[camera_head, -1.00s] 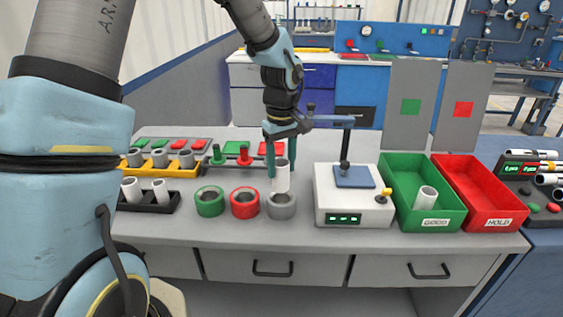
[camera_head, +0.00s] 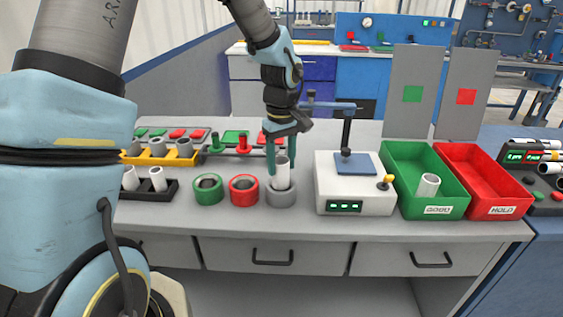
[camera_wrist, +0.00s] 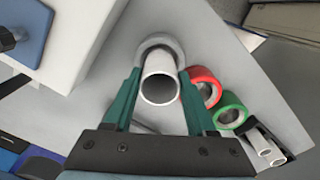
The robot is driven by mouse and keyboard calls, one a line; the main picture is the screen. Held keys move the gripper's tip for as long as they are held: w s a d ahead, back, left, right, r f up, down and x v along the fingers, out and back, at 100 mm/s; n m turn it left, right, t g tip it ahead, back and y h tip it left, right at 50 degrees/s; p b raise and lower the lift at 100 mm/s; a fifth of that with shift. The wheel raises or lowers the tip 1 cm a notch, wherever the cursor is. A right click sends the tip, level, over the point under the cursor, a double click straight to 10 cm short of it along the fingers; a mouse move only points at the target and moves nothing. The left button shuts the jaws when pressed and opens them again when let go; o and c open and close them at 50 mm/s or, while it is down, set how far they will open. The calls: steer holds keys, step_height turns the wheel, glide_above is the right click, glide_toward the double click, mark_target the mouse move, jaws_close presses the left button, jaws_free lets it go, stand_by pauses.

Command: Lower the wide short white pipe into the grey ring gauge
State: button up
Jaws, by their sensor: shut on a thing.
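The wide short white pipe (camera_head: 282,175) is upright between the fingers of my gripper (camera_head: 281,165). Its lower end is at the grey ring gauge (camera_head: 280,194) and appears to be within the ring's opening. In the wrist view the pipe (camera_wrist: 160,86) shows end-on between the green fingers of my gripper (camera_wrist: 159,92). The grey ring (camera_wrist: 163,42) curves around its far side there. The near side of the ring is hidden by the pipe, so I cannot tell how deep the pipe sits.
A red ring (camera_head: 244,189) and a green ring (camera_head: 208,189) stand left of the grey one. A white measuring device (camera_head: 355,195) stands close on the right. Beyond it are a green bin (camera_head: 415,165) holding a white pipe and a red bin (camera_head: 480,170).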

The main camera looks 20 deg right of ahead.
steer(key=shift+f+b, duration=0.4)
steer(key=shift+f, duration=0.2)
stand_by(0.4)
steer(key=o, duration=1.4)
step_height(320, 180, up, 11)
steer(key=shift+f+b, duration=0.1)
steer(key=shift+b, duration=0.75)
steer(key=shift+a, duration=0.1)
